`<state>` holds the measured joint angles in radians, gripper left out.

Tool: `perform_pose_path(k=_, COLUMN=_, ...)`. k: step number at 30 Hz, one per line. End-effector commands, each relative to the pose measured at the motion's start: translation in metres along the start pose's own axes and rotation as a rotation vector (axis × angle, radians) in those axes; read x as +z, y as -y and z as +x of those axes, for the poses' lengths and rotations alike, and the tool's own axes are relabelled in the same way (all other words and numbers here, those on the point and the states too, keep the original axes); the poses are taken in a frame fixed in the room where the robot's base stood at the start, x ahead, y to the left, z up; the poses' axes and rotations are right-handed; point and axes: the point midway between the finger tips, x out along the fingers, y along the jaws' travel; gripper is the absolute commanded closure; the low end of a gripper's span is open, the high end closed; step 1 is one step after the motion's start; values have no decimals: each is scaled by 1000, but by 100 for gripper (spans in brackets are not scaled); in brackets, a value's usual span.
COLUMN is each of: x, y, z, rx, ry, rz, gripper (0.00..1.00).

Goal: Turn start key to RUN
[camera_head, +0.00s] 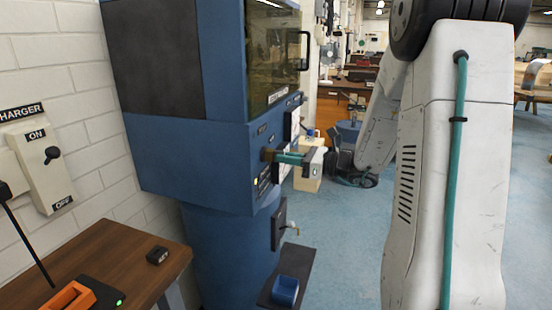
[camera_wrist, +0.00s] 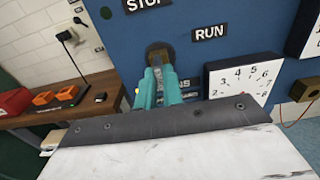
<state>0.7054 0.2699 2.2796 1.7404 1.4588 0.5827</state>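The start key (camera_wrist: 159,54) is a brass-brown piece in a dark round seat on the blue machine's panel. It also shows in the camera_head view (camera_head: 268,154), on the machine's right-hand face. My gripper (camera_wrist: 157,74) has teal fingers, close together with their tips at the key; they look shut on it. In the camera_head view my gripper (camera_head: 278,157) reaches the key from the right. The STOP label (camera_wrist: 146,3) is above the key and the RUN label (camera_wrist: 210,33) is to its upper right. The fingers hide the key's lower part, so its exact angle is unclear.
A white dial (camera_wrist: 243,78) is on the panel right of the key. A wooden bench (camera_head: 105,255) with a black-and-orange charger (camera_head: 75,297) stands at the left. A blue cup (camera_head: 285,290) sits low at the machine.

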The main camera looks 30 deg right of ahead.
Motion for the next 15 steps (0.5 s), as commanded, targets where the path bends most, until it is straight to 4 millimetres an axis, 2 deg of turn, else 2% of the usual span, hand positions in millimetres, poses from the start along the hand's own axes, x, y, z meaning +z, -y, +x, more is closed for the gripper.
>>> perform_pose_path(k=5, x=0, y=0, z=0, rx=0, ry=1, rz=83, gripper=100)
perform_pose_path(k=15, x=0, y=0, z=0, rx=0, ry=1, rz=604, gripper=100)
